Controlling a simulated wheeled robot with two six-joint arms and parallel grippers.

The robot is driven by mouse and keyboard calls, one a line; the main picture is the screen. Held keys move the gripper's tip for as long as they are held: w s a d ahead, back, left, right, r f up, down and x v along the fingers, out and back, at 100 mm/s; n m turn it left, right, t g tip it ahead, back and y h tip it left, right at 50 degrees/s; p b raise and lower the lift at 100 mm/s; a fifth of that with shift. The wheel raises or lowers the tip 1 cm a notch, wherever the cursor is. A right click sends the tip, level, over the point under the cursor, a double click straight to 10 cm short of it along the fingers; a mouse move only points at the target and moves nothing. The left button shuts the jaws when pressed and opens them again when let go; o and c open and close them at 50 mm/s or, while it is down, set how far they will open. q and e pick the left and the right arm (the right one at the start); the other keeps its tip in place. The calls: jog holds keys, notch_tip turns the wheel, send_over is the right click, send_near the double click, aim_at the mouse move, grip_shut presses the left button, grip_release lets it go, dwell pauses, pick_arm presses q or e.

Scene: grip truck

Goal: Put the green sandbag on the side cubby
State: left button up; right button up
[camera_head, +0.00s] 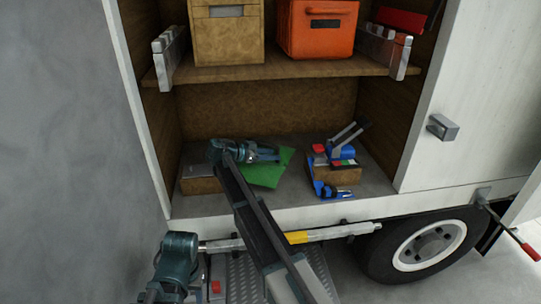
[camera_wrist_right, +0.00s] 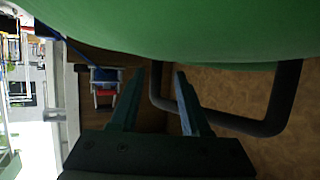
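The green sandbag (camera_head: 267,174) lies on the floor of the truck's lower side cubby (camera_head: 215,206), left of centre. My right gripper (camera_head: 272,154) reaches in above it and partly hides it. In the right wrist view the sandbag (camera_wrist_right: 170,30) fills the top, with its black handle loop (camera_wrist_right: 240,123) below it. The fingers of the right gripper (camera_wrist_right: 159,74) are apart; one side of the loop shows between them, and the loop crosses by the right finger. I cannot tell whether they touch. Part of my left arm shows at lower left; its gripper is not visible.
A brown box (camera_head: 200,186) stands left of the sandbag. Blue and red gear (camera_head: 337,160) sits to its right. The shelf (camera_head: 270,72) above holds a tan bin (camera_head: 227,40) and an orange bin (camera_head: 317,35). A yellow-banded bar (camera_head: 298,237) runs below the cubby edge.

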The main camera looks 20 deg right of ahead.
jog(key=shift+o, duration=0.2)
jog(key=shift+s+d, duration=0.1)
jog(key=shift+d, duration=0.05)
jog(key=shift+r, duration=0.1)
jog(key=shift+r+p, duration=0.25)
jog(key=shift+p, duration=0.1)
jog(key=r+p, duration=0.1)
jog(key=p, duration=0.1)
jog(key=r+p, duration=0.1)
jog(key=r, duration=0.1)
jog(key=shift+w+r+p, duration=0.2)
jog(key=shift+r+p, duration=0.05)
jog(key=shift+p, duration=0.1)
jog(key=s+a, duration=0.3)
jog(key=s, duration=0.4)
jog(key=s+a, duration=0.2)
jog(key=s, duration=0.6)
jog(key=shift+s+a+r+p, duration=0.2)
jog(key=shift+a+r+p, duration=0.1)
jog(key=shift+a+r, duration=0.1)
